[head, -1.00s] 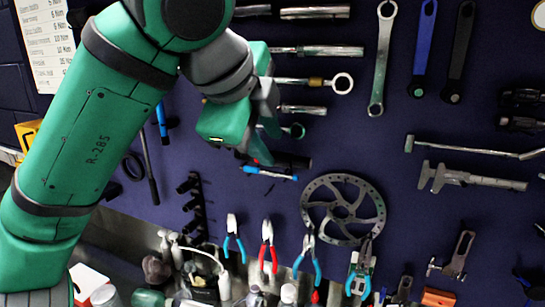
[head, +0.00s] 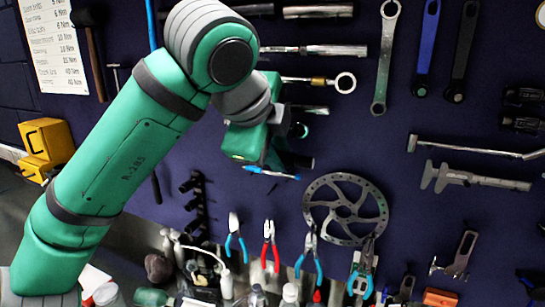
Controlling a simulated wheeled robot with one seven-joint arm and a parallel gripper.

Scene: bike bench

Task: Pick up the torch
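My gripper (head: 280,153) is at the upper middle of the head view, in front of the dark pegboard. Its green body hides most of the fingers, so I cannot tell how far apart they are. A blue-and-white pen-like tool (head: 270,173) lies just below the gripper.
A brake disc (head: 345,209) hangs right of and below the gripper. Several pliers (head: 269,246) hang lower down. Wrenches (head: 385,58) and sockets fill the board's upper right. Bottles and small items crowd the bench below. A yellow box (head: 46,146) is at the left.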

